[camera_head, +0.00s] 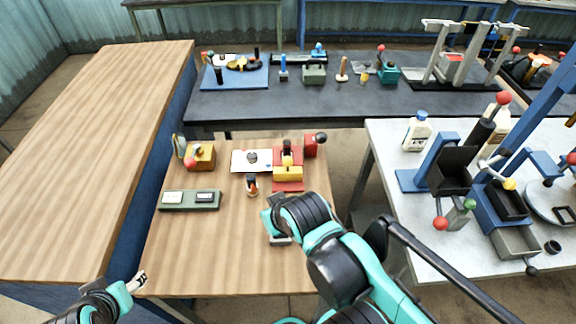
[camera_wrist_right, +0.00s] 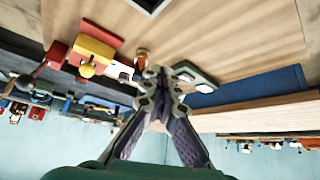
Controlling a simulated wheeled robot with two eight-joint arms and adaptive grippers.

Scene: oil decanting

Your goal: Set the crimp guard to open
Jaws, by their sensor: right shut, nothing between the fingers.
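A red and yellow device (camera_head: 288,173) with a dark upper part stands at the back of the small wooden table; I take it for the crimp tool. It also shows at the upper left in the right wrist view (camera_wrist_right: 93,44). I cannot make out its guard or the guard's position. My right gripper (camera_wrist_right: 162,76) is shut and empty, apart from the device; in the head view the wrist hides most of it. My left gripper (camera_head: 137,281) is by the table's front left corner, away from the device; its finger gap is too small to judge.
The wooden table (camera_head: 215,255) also bears a yellow block device (camera_head: 201,157), a green-grey tray (camera_head: 190,200), a small orange and black item (camera_head: 251,185) and a white sheet (camera_head: 240,168). Its front left is clear. A white-topped table (camera_head: 385,150) with blue apparatus stands at right.

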